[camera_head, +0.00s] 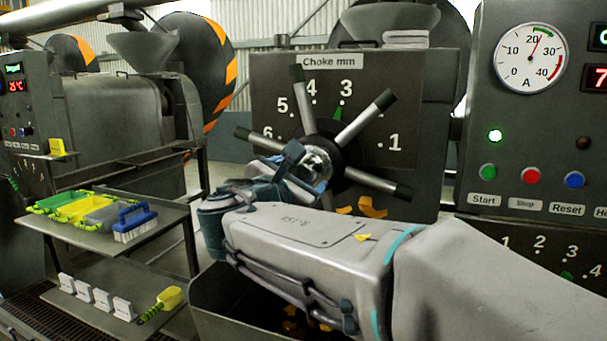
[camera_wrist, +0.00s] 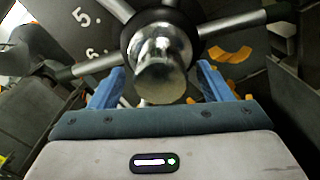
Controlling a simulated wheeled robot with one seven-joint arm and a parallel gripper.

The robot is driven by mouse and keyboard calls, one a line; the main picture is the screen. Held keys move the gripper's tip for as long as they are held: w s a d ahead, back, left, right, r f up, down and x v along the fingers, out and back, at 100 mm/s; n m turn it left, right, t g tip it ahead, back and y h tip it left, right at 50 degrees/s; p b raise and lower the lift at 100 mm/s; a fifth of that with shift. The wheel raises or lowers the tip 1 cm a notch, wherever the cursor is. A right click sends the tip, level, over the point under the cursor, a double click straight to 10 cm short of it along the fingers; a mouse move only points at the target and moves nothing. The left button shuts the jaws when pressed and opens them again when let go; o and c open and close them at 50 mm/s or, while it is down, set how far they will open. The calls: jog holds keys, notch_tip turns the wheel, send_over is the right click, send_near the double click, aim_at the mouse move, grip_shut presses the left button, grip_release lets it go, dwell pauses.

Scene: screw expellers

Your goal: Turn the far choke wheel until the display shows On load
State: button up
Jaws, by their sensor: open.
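A choke wheel (camera_head: 354,129) with several dark-tipped metal spokes stands on a grey plate labelled "Choke mm" (camera_head: 328,62). A small green mark shows below the 3. My gripper (camera_head: 305,170) is at the wheel's hub, its arm coming from the lower right. In the wrist view the open blue fingers (camera_wrist: 158,80) lie on either side of the shiny hub (camera_wrist: 160,60); I cannot tell whether they touch it. A display (camera_head: 598,36) at the right is cut off by the frame edge, its text unreadable. Another small green display (camera_head: 14,68) is on the left machine.
A dark bin (camera_head: 225,320) is below my arm.

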jog(key=v, duration=1.1)
jog(key=shift+s, duration=0.2)
jog(key=s+d+f+m+g+p, duration=0.2)
jog(key=d+f+m+g+p, duration=0.2)
jog(key=d+f+m+g, duration=1.05)
jog(key=s+d+f+m+y+p, duration=0.4)
jog(key=s+d+f+m+y, duration=0.2)
jog(key=s+f+m, duration=0.2)
jog(key=shift+s+f+m, duration=0.35)
jog(key=shift+s+m, duration=0.7)
jog(key=shift+m, duration=1.1)
